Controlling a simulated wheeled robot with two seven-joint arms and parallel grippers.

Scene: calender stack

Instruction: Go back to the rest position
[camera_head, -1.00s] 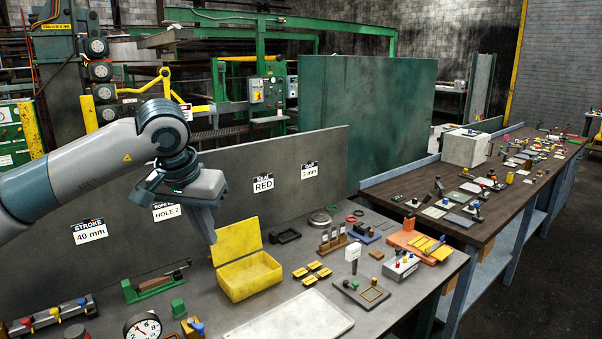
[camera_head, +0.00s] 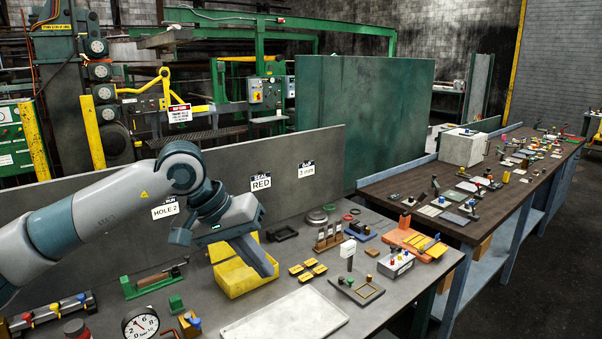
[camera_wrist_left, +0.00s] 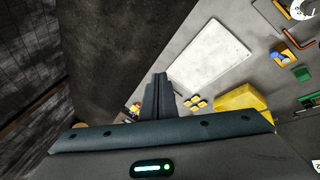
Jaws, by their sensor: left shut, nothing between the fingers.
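My left gripper (camera_head: 268,270) is shut and empty. In the head view it hangs above the bench, in front of the yellow open-lidded box (camera_head: 236,280), and hides part of the box and its lid. In the left wrist view the closed fingers (camera_wrist_left: 157,97) point over the bench. The yellow box (camera_wrist_left: 243,98) is to their right there, and a pale flat tray (camera_wrist_left: 208,54) lies beyond them. My right gripper is in neither view.
Several small yellow blocks (camera_head: 308,268), a gauge (camera_head: 141,326) and a green-based fixture (camera_head: 155,283) stand on the bench (camera_head: 210,310). A grey panel (camera_head: 320,175) with signs stands along its back. A second bench (camera_head: 400,190) stands at right.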

